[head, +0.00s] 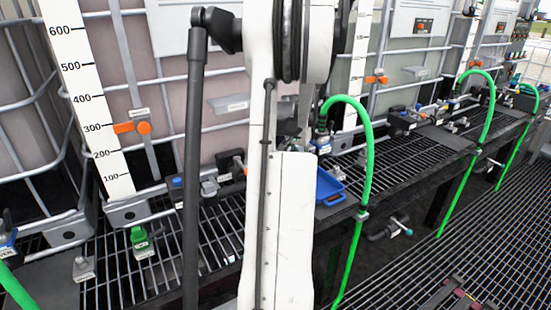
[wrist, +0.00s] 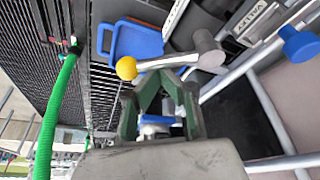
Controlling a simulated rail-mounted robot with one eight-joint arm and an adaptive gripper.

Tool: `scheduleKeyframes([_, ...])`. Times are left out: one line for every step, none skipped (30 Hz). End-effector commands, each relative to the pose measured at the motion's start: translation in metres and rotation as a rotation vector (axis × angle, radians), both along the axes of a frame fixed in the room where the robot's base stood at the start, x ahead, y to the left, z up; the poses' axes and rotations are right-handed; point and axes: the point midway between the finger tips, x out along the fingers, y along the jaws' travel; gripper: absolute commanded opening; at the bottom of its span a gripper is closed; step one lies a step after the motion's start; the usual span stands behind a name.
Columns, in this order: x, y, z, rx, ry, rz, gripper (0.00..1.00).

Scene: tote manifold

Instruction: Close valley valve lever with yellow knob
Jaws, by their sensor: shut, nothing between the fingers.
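In the wrist view a round yellow knob (wrist: 126,68) sits on the end of a pale metal lever (wrist: 170,61). The lever runs right to a grey cylindrical valve hub (wrist: 208,52). A white label (wrist: 250,18) beyond the hub is upside down and seems to read VALLEY. My gripper (wrist: 161,78) has dark green fingers, shut and empty. Its tips are just below the lever in the picture, right of the knob; I cannot tell whether they touch it. In the head view my arm hides the gripper, knob and lever.
A blue tray (wrist: 138,38) lies behind the knob; it also shows in the head view (head: 328,186). A blue knob (wrist: 299,45) and metal tote bars (wrist: 272,110) are at the right. A green hose (head: 367,165) hangs beside the black grating (head: 150,270).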

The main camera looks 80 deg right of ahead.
Motion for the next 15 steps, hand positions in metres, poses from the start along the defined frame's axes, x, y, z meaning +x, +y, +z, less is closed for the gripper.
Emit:
scheduleKeyframes([-0.007, 0.002, -0.002, 0.000, 0.000, -0.051, 0.00])
scheduleKeyframes([-0.009, 0.003, -0.002, 0.000, 0.001, -0.082, 0.00])
scheduleKeyframes([-0.011, 0.005, -0.002, 0.000, 0.000, -0.124, 0.00])
scheduleKeyframes([-0.011, 0.007, -0.002, 0.001, 0.000, -0.153, 0.00])
scheduleKeyframes([-0.011, 0.009, -0.002, 0.000, 0.001, -0.179, 0.00])
scheduleKeyframes([-0.009, 0.011, -0.001, 0.000, 0.000, -0.213, 0.00])
scheduleKeyframes([-0.009, 0.013, -0.001, 0.000, -0.001, -0.213, 0.00])
scheduleKeyframes([-0.007, 0.015, -0.001, 0.000, -0.001, -0.210, 0.00])
scheduleKeyframes([-0.005, 0.017, -0.001, 0.000, -0.001, -0.206, 0.00])
scheduleKeyframes([-0.004, 0.018, -0.001, 0.000, -0.001, -0.204, 0.00])
scheduleKeyframes([-0.002, 0.020, -0.001, 0.000, -0.001, -0.202, 0.00])
scheduleKeyframes([0.000, 0.022, -0.001, 0.000, -0.001, -0.199, 0.00])
scheduleKeyframes([0.002, 0.023, -0.001, 0.000, -0.001, -0.198, 0.00])
scheduleKeyframes([0.003, 0.025, -0.001, 0.001, -0.001, -0.196, 0.00])
scheduleKeyframes([0.005, 0.026, -0.001, 0.001, -0.001, -0.195, 0.00])
